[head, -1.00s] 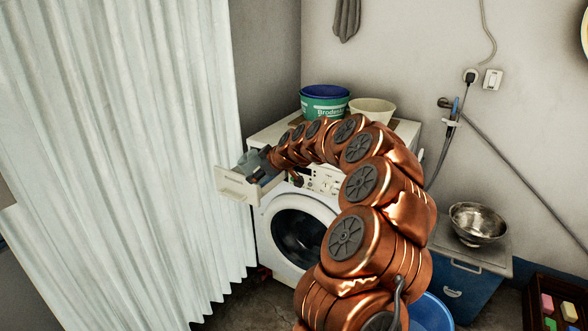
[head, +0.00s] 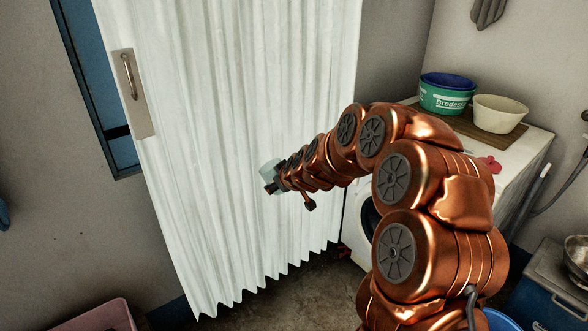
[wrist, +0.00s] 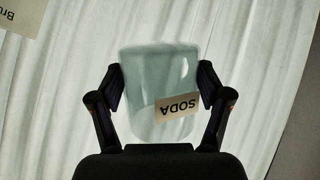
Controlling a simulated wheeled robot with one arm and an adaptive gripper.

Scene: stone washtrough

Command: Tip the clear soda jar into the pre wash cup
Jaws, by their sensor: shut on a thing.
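My gripper (wrist: 160,90) is shut on the clear soda jar (wrist: 160,65), with one finger on each side. The jar is pale blue-green glass, and its SODA label reads upside down in the wrist view. In the head view the jar (head: 267,177) shows small at the end of my arm, in front of the white curtain. I cannot tell exactly how far it is tilted. The pre wash cup is not visible in either current view. The white washing machine (head: 356,222) is mostly hidden behind my arm.
The pleated white curtain (head: 230,80) hangs close behind the jar. A green tub (head: 445,98) and a cream bowl (head: 497,117) stand on the machine top. A pink bin (head: 100,318) is at the lower left. Some floor (head: 285,295) is clear below the curtain.

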